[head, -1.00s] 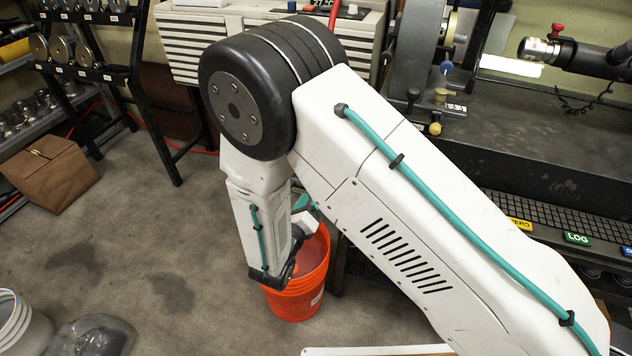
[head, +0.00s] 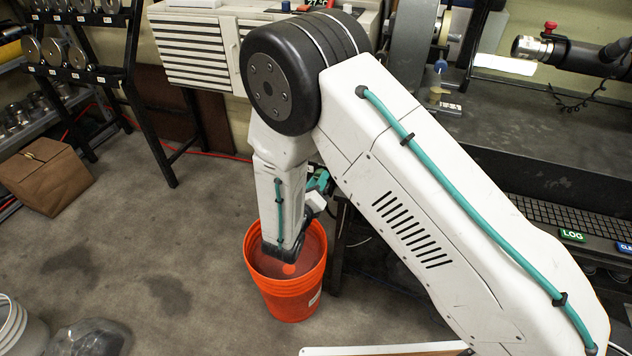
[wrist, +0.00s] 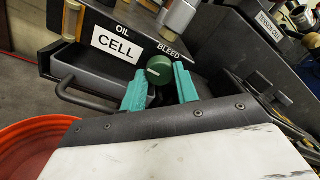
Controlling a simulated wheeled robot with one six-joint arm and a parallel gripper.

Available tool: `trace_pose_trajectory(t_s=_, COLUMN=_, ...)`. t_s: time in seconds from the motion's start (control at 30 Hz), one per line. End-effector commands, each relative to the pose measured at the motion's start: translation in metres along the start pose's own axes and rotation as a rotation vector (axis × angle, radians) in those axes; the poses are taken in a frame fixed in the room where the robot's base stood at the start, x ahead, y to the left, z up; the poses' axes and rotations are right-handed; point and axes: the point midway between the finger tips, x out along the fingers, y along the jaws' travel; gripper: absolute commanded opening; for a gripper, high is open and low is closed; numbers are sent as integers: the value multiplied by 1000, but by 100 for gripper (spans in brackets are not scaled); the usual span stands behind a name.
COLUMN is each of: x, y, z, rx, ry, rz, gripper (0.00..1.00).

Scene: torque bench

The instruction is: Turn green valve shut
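The green valve is a round dark-green knob (wrist: 159,69) in the wrist view, below the BLEED label on a dark panel. My gripper (wrist: 158,72) has two teal fingers, one at the left and one at the right of the knob. The fingers stand apart, with narrow gaps showing beside the knob, and I see no clear contact. In the head view only a bit of teal at my gripper (head: 318,180) shows behind my arm. The valve is hidden there.
An orange bucket (head: 286,306) stands on the floor below my arm, and its rim shows in the wrist view (wrist: 35,128). A black bar handle (wrist: 80,100) is left of my fingers. A CELL label (wrist: 117,44) is on the panel.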

Motion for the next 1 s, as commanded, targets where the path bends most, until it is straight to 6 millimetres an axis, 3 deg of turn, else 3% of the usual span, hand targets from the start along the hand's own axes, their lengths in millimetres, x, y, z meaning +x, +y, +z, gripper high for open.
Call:
trace_pose_trajectory(t_s=0.47, x=0, y=1, z=1, rx=120, ry=2, rz=6, gripper=8)
trace_pose_trajectory(t_s=1.0, x=-1, y=1, z=2, rx=603, ry=20, rz=23, gripper=8)
